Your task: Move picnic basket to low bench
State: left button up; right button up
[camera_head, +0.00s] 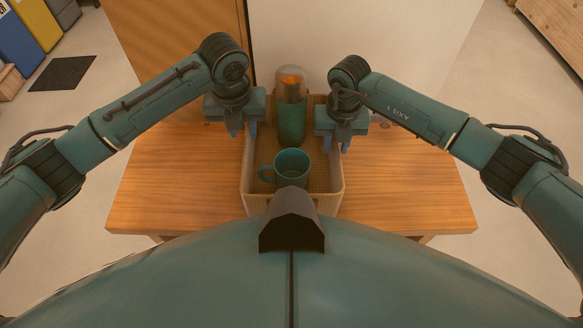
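The picnic basket (333,190) is a light woven box with low walls, standing on a wooden bench (400,196) in front of me. A green mug (291,168) is inside it near the front. A green bottle (291,122) with a clear and orange top stands inside toward the back. My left gripper (244,132) is at the basket's left wall and my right gripper (337,142) at its right wall. Both point down. The fingers are small and partly hidden, so I cannot tell whether they are closed on the walls.
A wooden panel (180,40) and a pale wall (370,30) stand behind the bench. The bench top is clear on both sides of the basket. A dark mat (62,73) lies on the floor at the far left. A wooden piece of furniture (558,28) stands at the far right.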

pick_arm(q)
jog(key=r, duration=0.3)
jog(key=shift+s+r, duration=0.25)
jog(key=shift+r, duration=0.15)
pick_arm(e)
notch_tip(320, 180, up, 12)
pick_arm(q)
jog(key=shift+s, duration=0.15)
pick_arm(e)
jog(key=shift+s, duration=0.1)
